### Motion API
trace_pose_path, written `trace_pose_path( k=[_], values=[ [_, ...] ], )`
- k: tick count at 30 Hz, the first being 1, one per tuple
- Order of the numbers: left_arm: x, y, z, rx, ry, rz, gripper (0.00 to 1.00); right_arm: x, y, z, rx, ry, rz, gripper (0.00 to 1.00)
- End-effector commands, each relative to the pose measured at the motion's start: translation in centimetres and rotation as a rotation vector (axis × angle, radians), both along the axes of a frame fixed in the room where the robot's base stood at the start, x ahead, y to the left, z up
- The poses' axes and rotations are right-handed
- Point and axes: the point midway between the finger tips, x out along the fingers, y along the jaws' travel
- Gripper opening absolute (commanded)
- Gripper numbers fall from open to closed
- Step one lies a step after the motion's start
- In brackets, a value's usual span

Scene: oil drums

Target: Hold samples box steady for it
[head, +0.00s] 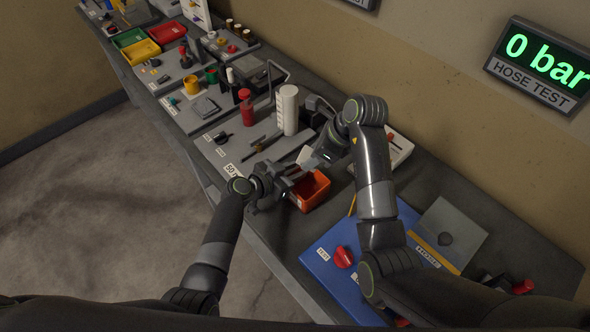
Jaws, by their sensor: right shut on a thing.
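The samples box, which I take to be the small open orange-red bin (316,193), sits on the bench near its front edge. My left gripper (284,183) is at the box's left side, close against its rim; its fingers are dark and small, so I cannot tell whether they grip it. My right gripper (308,166) is above the box's back left side, pointing down and left. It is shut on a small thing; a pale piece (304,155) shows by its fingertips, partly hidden. The inside of the box is partly hidden.
A grey board with a white cylinder (288,110) and a red bottle (246,108) lies to the left. A blue board (322,262) with a red knob (343,257) is in front right. A white tray (397,150) stands behind my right arm. A wall display (543,62) reads 0 bar.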

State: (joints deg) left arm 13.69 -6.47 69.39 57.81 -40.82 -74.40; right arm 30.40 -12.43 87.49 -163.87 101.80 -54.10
Motion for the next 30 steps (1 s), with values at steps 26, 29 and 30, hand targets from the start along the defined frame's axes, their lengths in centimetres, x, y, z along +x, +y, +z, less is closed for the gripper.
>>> trace_pose_path(
  k=[26,29,30],
  values=[
    [0.44,-0.46,-0.30,0.000,0.001,0.000,0.00,0.00,0.00,-0.01,0.000,0.000,0.000,0.25],
    [0.43,-0.46,-0.30,0.000,0.001,0.000,0.00,-0.01,-0.01,-0.34,0.001,0.002,0.001,0.25],
    [0.43,-0.46,-0.30,0.000,0.001,0.000,0.00,-0.03,-0.01,-0.59,0.000,0.002,0.000,0.25]
  ],
)
